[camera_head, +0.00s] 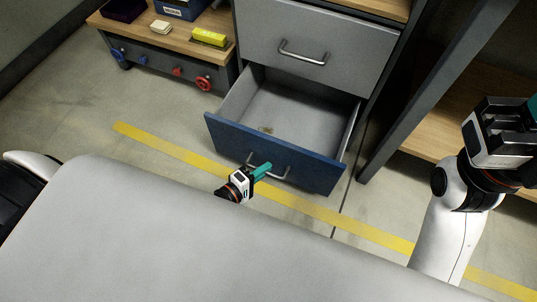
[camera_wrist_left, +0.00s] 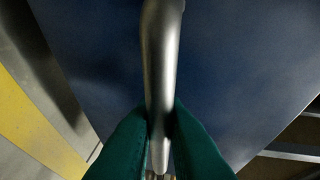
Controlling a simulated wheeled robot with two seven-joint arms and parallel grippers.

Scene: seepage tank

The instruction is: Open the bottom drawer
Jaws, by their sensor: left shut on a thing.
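The bottom drawer (camera_head: 275,152) has a dark blue front and stands pulled out of the grey cabinet, with its grey interior showing. A small brownish thing lies inside on its floor. The drawer's metal handle (camera_head: 285,174) is on the blue front.
A closed grey drawer (camera_head: 315,45) with its own handle is above. A low wooden-topped bench (camera_head: 165,40) with red and blue valve wheels stands at the left. A dark frame with a wooden shelf (camera_head: 440,110) is at the right. A yellow floor line (camera_head: 165,143) runs past the drawer.

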